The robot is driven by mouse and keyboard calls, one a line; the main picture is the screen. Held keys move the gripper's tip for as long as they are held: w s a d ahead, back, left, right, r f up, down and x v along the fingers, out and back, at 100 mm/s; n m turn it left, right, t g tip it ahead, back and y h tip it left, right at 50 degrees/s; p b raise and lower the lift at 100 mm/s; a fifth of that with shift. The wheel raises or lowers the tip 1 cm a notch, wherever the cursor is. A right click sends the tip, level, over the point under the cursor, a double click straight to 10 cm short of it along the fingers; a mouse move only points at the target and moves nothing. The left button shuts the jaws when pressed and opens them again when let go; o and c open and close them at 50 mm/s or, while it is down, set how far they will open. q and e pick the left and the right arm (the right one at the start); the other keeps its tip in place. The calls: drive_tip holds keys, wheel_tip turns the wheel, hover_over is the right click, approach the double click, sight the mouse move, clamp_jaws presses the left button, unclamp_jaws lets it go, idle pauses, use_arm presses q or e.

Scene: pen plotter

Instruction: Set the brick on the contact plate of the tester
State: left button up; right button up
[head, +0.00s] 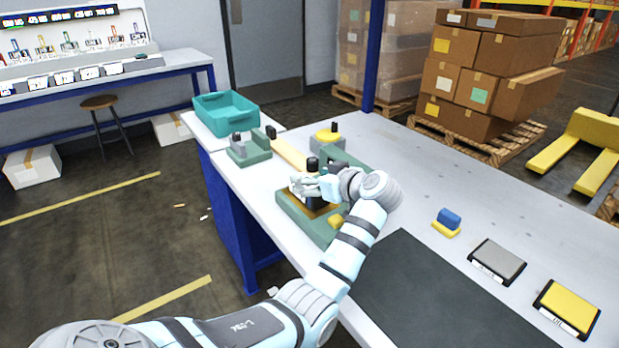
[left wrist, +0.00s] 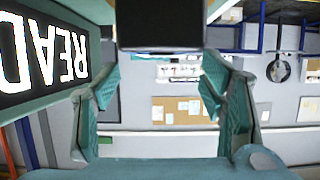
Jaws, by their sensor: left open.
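The tester (head: 325,230) is a green unit on the white table, with an orange-brown contact plate (head: 325,212) and a yellow button (head: 336,221). My left gripper (head: 303,186) is over the plate, jaws open. A dark block, probably the brick, stands upright at the plate beside the jaws, partly hidden by the gripper. In the left wrist view a black block (left wrist: 160,24) shows at the top, between the open teal fingers (left wrist: 160,98) and apart from both. My right gripper is out of view.
A teal bin (head: 226,112), a green fixture (head: 248,148) and a grey block with a yellow top (head: 328,138) stand behind. A blue-and-yellow piece (head: 448,220), a grey pad (head: 497,261) and a yellow pad (head: 568,306) lie right. The dark mat (head: 430,300) is clear.

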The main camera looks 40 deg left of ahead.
use_arm(q)
drive_tip(key=p+v, duration=0.1)
drive_tip(key=v, duration=0.9)
drive_tip(key=shift+s+d, duration=0.1)
drive_tip(key=shift+d, duration=0.1)
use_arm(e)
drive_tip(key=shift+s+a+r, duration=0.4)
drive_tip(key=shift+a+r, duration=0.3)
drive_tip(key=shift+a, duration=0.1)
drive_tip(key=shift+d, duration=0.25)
